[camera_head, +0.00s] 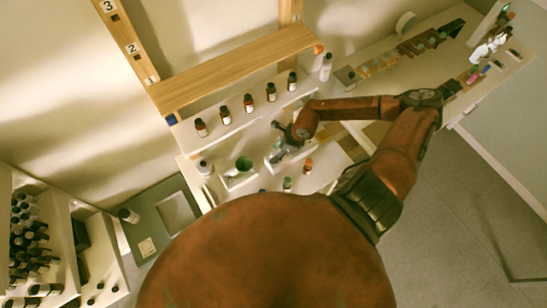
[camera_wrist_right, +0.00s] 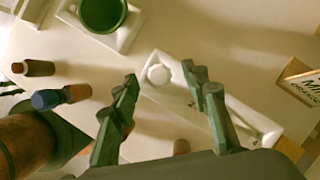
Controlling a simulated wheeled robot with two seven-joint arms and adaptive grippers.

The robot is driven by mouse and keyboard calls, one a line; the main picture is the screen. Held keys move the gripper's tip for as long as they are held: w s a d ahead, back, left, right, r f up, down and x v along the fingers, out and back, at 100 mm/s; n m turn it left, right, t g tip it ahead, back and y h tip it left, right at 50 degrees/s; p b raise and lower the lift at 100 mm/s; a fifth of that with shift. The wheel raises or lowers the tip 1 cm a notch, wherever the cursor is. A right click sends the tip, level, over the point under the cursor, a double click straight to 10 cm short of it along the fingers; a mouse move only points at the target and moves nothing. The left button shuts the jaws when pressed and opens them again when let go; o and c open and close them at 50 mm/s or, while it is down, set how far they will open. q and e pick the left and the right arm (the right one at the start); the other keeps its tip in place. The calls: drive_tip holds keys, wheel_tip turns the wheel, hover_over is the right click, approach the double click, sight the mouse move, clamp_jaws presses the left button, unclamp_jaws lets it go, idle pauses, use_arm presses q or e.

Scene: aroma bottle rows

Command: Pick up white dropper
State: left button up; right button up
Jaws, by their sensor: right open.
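A small white round-ended piece (camera_wrist_right: 158,74), which looks like the white dropper, sits at one end of a long white holder (camera_wrist_right: 262,128) in the right wrist view. White on white makes its full shape hard to tell. My right gripper (camera_wrist_right: 162,78) is open, with its green-grey fingers on either side of the round end and nothing visibly held. In the head view my right gripper (camera_head: 284,134) is over the white holder on the work table and hides part of it. My left gripper is not in view.
A green bowl (camera_head: 244,163) in a white stand is left of the holder. A row of brown bottles (camera_head: 249,103) stands on the shelf behind, under a wooden board (camera_head: 235,68). Small bottles (camera_head: 287,183) stand in front. A wooden sign (camera_wrist_right: 303,82) is at the wrist view's right.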

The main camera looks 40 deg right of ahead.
drive_tip(key=shift+w+a+f, duration=0.2)
drive_tip(key=shift+f, duration=0.4)
drive_tip(key=shift+w+a+f, duration=0.1)
drive_tip(key=shift+w+f, duration=0.05)
drive_tip(key=shift+f, duration=0.35)
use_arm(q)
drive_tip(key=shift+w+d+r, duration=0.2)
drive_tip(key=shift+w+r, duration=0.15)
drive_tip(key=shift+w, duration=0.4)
use_arm(e)
drive_tip(key=c, duration=0.7)
